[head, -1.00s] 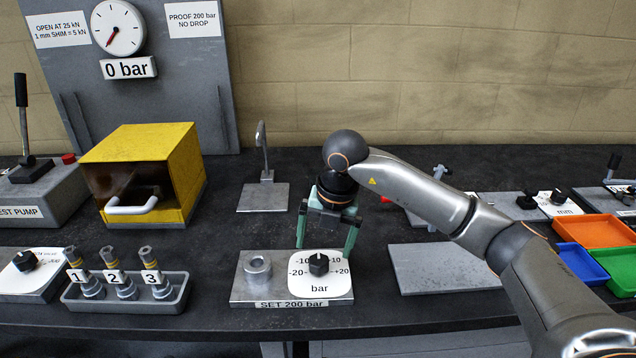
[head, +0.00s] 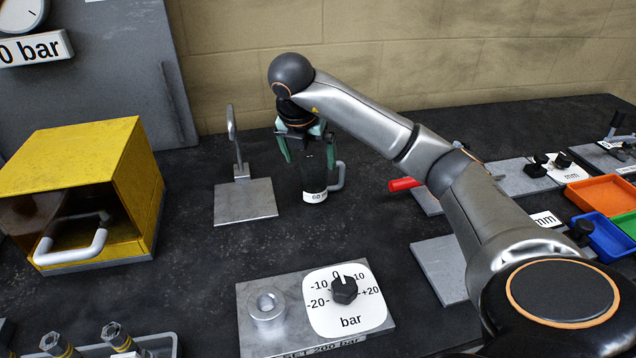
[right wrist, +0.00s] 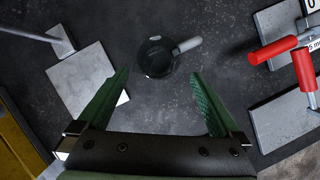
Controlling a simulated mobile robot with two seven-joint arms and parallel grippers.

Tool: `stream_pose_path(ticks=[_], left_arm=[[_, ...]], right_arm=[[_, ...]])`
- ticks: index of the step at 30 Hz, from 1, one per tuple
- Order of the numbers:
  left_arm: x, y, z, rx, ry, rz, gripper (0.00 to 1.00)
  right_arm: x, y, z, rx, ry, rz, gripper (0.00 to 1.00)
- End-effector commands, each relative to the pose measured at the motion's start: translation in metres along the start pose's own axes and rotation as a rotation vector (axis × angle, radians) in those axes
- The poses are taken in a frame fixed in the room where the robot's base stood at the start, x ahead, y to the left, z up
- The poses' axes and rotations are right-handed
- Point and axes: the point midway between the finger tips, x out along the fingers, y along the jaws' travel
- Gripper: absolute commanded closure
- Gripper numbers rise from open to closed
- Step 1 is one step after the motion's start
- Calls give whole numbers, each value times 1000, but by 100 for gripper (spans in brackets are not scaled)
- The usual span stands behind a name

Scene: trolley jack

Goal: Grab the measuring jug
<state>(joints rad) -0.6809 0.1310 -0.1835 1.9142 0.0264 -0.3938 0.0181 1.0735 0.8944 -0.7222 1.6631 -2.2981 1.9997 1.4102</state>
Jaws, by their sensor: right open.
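The measuring jug (head: 315,180) is a dark upright cylinder with a white label low on its side and a grey handle on its right. It stands on the dark bench, and its upper part is partly hidden behind my right gripper (head: 307,152). That gripper points down, open and empty, just above or around the jug's top in the head view. In the right wrist view the jug (right wrist: 155,58) lies just beyond the open fingertips (right wrist: 160,76), its handle pointing right. My left gripper is out of view.
A metal stand with a hooked post (head: 245,200) is left of the jug. The dial plate (head: 245,310) is in front. A red-handled tool (head: 404,184) lies to the right, with orange (head: 600,194) and blue trays farther right. A yellow box (head: 75,165) stands at left.

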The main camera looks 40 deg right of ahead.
Motion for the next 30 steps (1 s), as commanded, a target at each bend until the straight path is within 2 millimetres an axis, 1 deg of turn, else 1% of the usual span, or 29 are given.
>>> stream_pose_path(ticks=[1,6,11,19,22,29,30], left_arm=[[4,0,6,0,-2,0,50],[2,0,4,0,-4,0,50],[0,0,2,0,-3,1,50],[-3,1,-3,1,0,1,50],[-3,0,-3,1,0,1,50],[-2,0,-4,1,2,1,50],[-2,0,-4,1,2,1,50]], right_arm=[[14,0,-3,-2,5,-3,0],[30,0,0,-1,1,0,0],[41,0,0,-2,1,-1,0],[79,1,1,-2,2,-2,0],[86,1,1,-3,1,-1,0],[87,1,1,-3,0,1,0],[86,1,1,-3,1,1,5]])
